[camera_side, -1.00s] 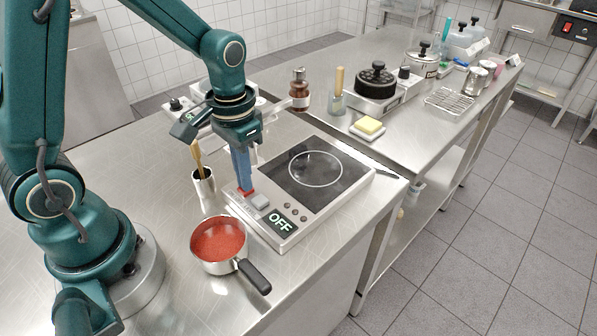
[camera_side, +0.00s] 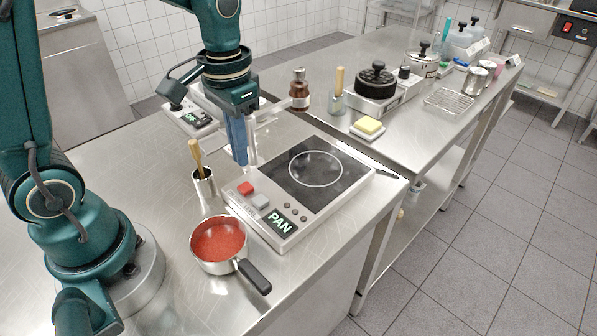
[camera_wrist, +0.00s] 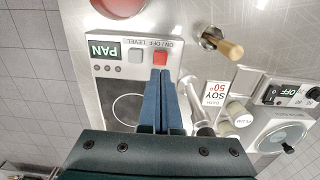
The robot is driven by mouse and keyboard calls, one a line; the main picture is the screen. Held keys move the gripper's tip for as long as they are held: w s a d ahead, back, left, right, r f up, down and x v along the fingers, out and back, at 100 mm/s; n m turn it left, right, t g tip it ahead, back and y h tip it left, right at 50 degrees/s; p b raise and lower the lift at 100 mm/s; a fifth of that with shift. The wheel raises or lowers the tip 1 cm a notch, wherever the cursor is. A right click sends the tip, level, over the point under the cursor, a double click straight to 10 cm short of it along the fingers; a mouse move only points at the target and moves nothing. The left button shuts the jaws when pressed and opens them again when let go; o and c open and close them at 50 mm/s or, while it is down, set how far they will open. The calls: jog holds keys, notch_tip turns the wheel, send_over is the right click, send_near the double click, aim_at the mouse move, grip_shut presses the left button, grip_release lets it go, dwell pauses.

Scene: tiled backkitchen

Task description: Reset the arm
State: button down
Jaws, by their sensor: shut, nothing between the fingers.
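My gripper (camera_side: 240,155) is shut and empty. Its blue fingers hang pointing down above the back left edge of the induction hob (camera_side: 306,190), apart from the buttons. The hob has a red button (camera_side: 246,188), a grey button (camera_side: 260,201) and a display (camera_side: 282,220) reading PAN. In the wrist view the closed fingertips (camera_wrist: 161,72) appear just below the red button (camera_wrist: 160,57). The black cooking plate with its white ring (camera_side: 316,168) is bare.
A pan of red sauce (camera_side: 219,243) stands in front of the hob, its black handle pointing right. A metal cup with a wooden-handled tool (camera_side: 204,183) stands left of the hob.

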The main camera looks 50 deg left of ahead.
jog(key=shift+r, duration=0.6)
jog(key=s+d+r+t, duration=0.2)
jog(key=s+r+t, duration=0.3)
jog(key=s, duration=0.3)
jog(key=shift+s+d+t, duration=0.2)
jog(key=shift+d+t, duration=0.05)
jog(key=shift+t, duration=0.05)
